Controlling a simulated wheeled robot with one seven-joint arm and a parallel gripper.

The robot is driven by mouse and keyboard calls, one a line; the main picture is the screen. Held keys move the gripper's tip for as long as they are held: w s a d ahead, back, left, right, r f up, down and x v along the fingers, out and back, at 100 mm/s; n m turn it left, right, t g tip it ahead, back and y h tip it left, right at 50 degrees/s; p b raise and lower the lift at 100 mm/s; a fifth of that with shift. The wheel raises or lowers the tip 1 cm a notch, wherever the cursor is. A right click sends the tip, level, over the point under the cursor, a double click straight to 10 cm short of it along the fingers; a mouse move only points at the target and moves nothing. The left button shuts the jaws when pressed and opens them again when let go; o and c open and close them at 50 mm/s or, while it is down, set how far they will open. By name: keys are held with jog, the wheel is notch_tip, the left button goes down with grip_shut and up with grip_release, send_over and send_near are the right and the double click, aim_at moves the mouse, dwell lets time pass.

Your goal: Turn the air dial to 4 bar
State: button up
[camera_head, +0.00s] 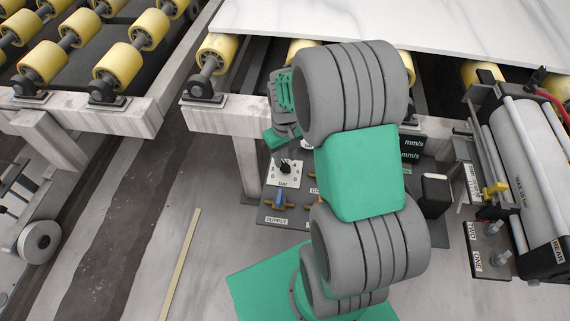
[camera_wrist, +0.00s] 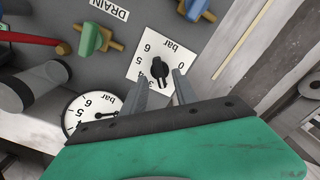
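The air dial is a small black knob (camera_wrist: 160,69) on a white square plate (camera_wrist: 146,67) marked in bar; numbers from 0 to 6 show on it. The view is turned, with "bar" on the upper side. In the head view the dial plate (camera_head: 285,173) stands on the grey panel below my gripper (camera_head: 284,145), and the knob's setting is too small to read. In the wrist view my gripper (camera_wrist: 161,77) is open, its two fingers apart with the knob between or just beyond their tips. Contact cannot be told.
A round pressure gauge (camera_wrist: 88,106) is partly hidden by my gripper's body. A green drain valve (camera_wrist: 92,40) and a blue supply valve (camera_head: 280,200) sit near the dial. The slab (camera_head: 460,28), yellow rollers (camera_head: 119,64) and a wrapped roll unit (camera_head: 522,150) surround the panel.

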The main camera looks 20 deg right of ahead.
aim_at(285, 166)
notch_tip(285, 166, down, 3)
jog(key=shift+r, duration=0.15)
jog(key=shift+c, duration=0.5)
grip_shut()
